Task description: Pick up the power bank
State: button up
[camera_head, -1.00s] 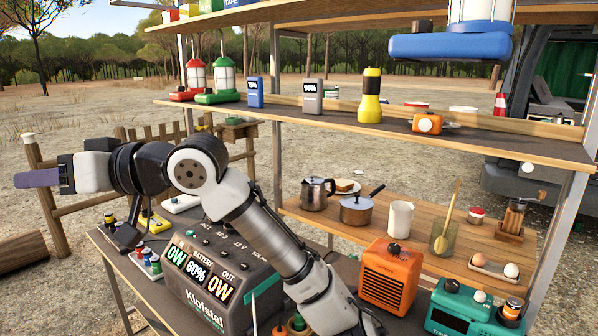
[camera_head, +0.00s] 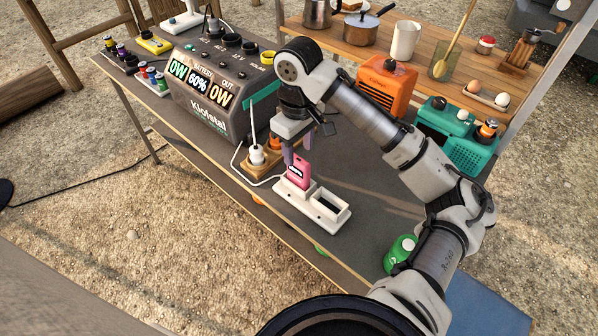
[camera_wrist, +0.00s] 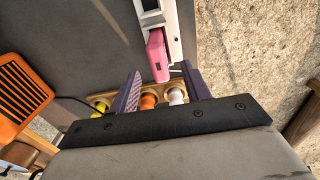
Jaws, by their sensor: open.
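A pink power bank (camera_head: 297,174) with a small dark display stands in one slot of a white two-slot dock (camera_head: 311,215) near the table's front edge. The other slot is empty. My gripper (camera_head: 296,158) points down at the power bank from above, with its purple fingers open. In the wrist view the power bank (camera_wrist: 157,56) lies just beyond the open fingertips, roughly midway between them in the sideways direction. I cannot tell whether the fingers reach past its top. The dock (camera_wrist: 176,30) shows beside it.
A wooden block (camera_head: 262,164) with a white bulb-like piece and an orange one sits close by my gripper. A large battery station (camera_head: 210,98) stands to the left, an orange heater (camera_head: 387,85) and a teal radio (camera_head: 460,138) behind. A green item (camera_head: 400,250) lies near my arm.

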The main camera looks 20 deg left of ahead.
aim_at(299, 168)
jog(key=shift+w+f+p, duration=0.15)
jog(key=shift+f+p, duration=0.4)
jog(key=shift+f, duration=3.3)
grip_shut()
